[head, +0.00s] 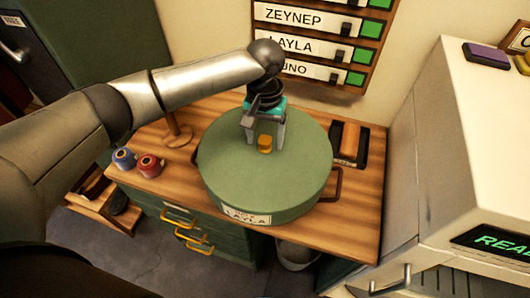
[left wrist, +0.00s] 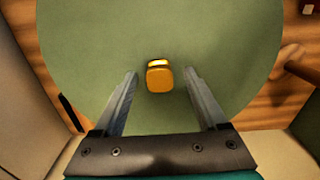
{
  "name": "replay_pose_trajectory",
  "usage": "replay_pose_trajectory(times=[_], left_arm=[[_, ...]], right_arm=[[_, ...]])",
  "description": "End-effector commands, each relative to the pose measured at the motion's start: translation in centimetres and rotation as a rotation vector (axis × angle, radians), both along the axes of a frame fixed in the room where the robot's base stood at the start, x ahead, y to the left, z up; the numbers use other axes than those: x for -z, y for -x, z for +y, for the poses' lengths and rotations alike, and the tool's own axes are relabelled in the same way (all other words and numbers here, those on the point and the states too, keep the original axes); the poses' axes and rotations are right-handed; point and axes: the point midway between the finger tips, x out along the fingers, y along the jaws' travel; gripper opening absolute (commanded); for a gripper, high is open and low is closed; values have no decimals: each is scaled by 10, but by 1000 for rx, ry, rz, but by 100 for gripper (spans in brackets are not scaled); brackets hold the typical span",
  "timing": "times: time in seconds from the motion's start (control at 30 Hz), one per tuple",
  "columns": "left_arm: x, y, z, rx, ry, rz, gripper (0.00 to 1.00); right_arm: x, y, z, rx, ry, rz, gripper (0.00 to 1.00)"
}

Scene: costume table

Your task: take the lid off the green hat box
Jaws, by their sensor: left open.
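The green hat box (head: 225,203) stands on the wooden table, with a label reading LAYLA on its front. Its round green lid (head: 300,165) is on top, and the lid also fills much of the left wrist view (left wrist: 90,50). An orange-yellow knob (head: 264,144) sits at the lid's middle; it shows in the left wrist view (left wrist: 160,76) too. My left gripper (head: 265,148) is over the lid with its fingers open, one on each side of the knob and apart from it. My right gripper is not in view.
Blue and red thread spools (head: 149,165) stand on the table (head: 350,215) left of the box. A dark-framed holder (head: 349,145) is behind it at the right. A white machine (head: 460,150) stands close on the right. A name board (head: 320,45) hangs behind.

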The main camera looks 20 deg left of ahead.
Motion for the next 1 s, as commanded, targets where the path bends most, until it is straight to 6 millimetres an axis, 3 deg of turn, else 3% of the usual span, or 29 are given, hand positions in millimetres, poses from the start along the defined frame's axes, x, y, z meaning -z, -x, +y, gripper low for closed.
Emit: replay_pose_trajectory(times=[0.2, 0.83, 1.0], left_arm=[[0, 0, 0, 1, 0, 0, 73], [0, 0, 0, 0, -1, -1, 2], [0, 0, 0, 0, -1, -1, 0]], right_arm=[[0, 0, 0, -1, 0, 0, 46], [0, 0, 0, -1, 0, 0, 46], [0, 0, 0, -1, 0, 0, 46]])
